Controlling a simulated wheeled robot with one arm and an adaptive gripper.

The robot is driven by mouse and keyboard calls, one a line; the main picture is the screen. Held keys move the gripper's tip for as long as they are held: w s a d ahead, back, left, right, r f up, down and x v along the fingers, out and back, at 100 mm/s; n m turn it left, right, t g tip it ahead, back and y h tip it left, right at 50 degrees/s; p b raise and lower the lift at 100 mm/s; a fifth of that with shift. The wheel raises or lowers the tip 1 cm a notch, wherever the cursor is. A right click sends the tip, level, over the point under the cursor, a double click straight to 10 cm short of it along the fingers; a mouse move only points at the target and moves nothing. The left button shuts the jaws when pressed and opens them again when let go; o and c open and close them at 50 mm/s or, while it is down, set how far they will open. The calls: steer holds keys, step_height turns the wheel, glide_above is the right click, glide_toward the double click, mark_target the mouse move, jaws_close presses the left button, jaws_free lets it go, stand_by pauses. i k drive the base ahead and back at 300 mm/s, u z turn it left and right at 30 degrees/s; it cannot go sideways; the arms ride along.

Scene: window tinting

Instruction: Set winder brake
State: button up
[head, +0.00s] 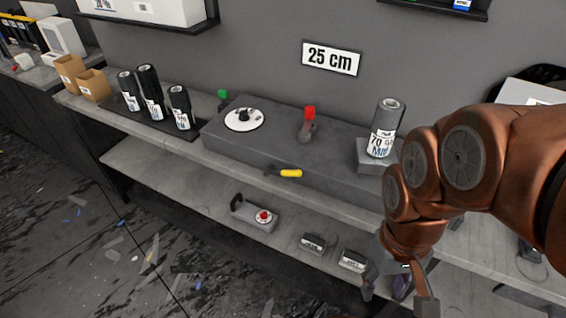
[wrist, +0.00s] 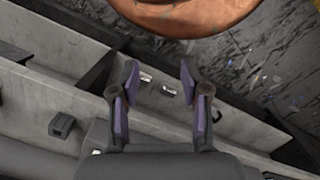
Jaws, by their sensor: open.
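The winder appears to be the long dark grey box (head: 285,145) on the bench. It carries a white dial (head: 243,121) with a black knob, an upright red-topped lever (head: 309,122) and a yellow-handled lever (head: 290,173) at its front face. I cannot tell which of these is the brake. A labelled film roll (head: 386,130) stands upright at its right end. My gripper (head: 398,298) is low in front of the bench, right of the levers and well apart from them. It is open and empty, with both fingers spread in the wrist view (wrist: 159,72).
Three dark rolls (head: 153,93) stand on a mat at the left, beside cardboard boxes (head: 80,77). The lower shelf holds a grey device with a red knob (head: 264,216) and small labelled blocks (head: 314,243). A "25 cm" sign (head: 331,58) hangs on the wall. The floor at left is open, with scraps.

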mark_target(284, 172)
steer(key=u, duration=0.55)
steer(key=k, duration=1.35)
steer(key=u, duration=1.1)
steer(key=i, duration=1.1)
steer(key=z, duration=0.5)
steer(key=i, duration=0.6)
steer(key=z, duration=0.8)
